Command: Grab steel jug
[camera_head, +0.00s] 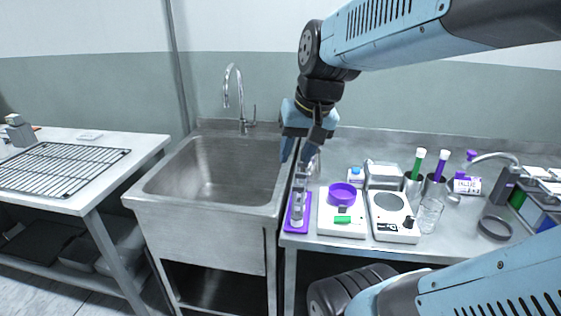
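My gripper (297,152) points down over the left end of the steel bench, just right of the sink. Its two blue fingers are apart, so it looks open. A small shiny steel vessel (316,164), probably the steel jug, stands just behind and right of the fingers. It is partly hidden by the gripper, and its handle cannot be made out. I see no clear contact between the fingers and it.
A clear cylinder stands on a purple tray (289,222) below the gripper. The sink (222,170) is empty.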

